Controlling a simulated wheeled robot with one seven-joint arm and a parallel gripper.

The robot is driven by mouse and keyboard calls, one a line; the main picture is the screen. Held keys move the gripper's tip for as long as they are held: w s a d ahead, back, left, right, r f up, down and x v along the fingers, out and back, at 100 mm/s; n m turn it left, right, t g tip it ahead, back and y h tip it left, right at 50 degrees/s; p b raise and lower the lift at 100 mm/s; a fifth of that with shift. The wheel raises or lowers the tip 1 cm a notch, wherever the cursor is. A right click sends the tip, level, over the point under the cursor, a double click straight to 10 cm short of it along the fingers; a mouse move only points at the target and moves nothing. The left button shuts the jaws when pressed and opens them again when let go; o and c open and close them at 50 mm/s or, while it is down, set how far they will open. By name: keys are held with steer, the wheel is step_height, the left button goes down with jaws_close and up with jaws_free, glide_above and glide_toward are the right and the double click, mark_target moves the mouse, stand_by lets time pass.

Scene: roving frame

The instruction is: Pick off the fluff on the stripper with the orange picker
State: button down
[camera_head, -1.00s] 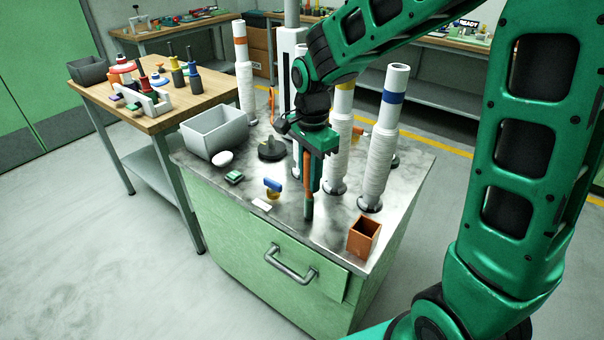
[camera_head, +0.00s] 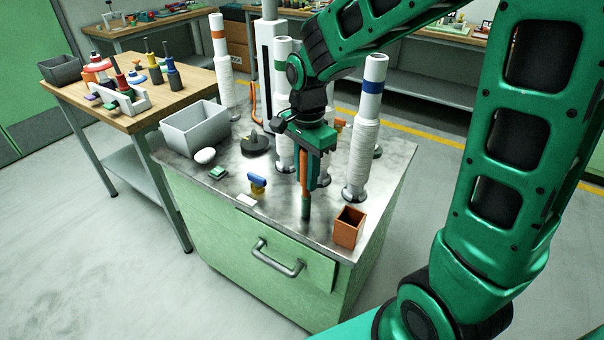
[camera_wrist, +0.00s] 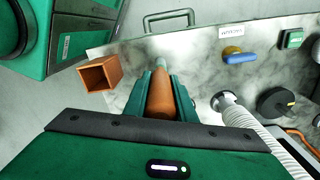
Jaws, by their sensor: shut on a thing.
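My gripper (camera_head: 315,178) is shut on the orange picker (camera_head: 305,204), which hangs tip down over the front of the metal worktop. In the wrist view the orange handle (camera_wrist: 160,98) sits between the two green fingers, and a grey-green tip shows beyond them. Several tall white-wound tubes stand behind the gripper, among them a green-banded one (camera_head: 283,105) and a blue-banded one (camera_head: 363,150). I cannot tell which thing is the stripper, and no fluff can be made out on any part.
A wooden table (camera_head: 190,85) stands left.

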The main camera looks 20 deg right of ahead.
mark_target(306, 155)
steer(key=shift+w+r, duration=0.1)
steer(key=shift+r, duration=2.8)
steer(key=shift+r, duration=1.5)
steer(key=shift+a, duration=0.1)
